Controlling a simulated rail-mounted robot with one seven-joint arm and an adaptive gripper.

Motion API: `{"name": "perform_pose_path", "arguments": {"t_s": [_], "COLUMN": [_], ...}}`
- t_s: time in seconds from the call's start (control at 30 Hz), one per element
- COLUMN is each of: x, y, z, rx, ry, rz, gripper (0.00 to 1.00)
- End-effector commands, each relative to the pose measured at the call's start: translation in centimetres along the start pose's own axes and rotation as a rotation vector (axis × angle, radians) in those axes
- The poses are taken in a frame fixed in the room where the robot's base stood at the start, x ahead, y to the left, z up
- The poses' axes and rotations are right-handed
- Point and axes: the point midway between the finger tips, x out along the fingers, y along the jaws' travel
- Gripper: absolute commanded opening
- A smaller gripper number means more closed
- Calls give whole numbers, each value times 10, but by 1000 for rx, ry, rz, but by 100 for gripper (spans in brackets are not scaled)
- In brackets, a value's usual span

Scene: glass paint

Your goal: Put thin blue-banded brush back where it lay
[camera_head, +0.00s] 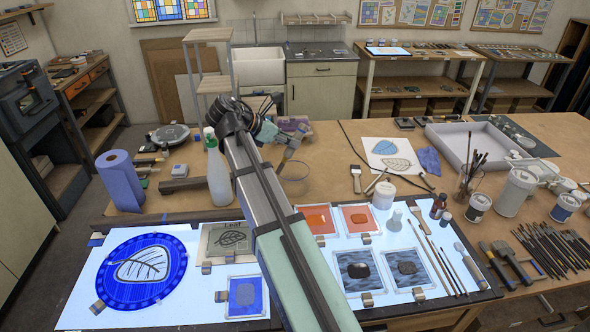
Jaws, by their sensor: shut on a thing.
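My gripper (288,142) is beyond the far edge of the light table, pointing right and down above the brown worktop near a clear glass pot (293,178). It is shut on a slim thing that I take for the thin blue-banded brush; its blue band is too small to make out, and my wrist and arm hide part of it. Several thin brushes (437,257) lie side by side on the right part of the light table (205,303). I cannot tell which spot among them is the brush's former place.
A white pot (383,195), a jar of upright brushes (467,183) and paint tins (515,192) stand to the right. Glass pieces and a blue roundel (141,268) lie on the light table.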

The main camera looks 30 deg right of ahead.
Motion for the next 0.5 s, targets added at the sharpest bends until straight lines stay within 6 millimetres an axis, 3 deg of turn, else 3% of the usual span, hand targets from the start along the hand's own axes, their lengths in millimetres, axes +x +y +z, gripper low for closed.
{"name": "perform_pose_path", "arguments": {"t_s": [0.5], "x": [0], "y": [1], "z": [3], "rx": [-26], "ry": [369], "rz": [45], "gripper": [0]}}
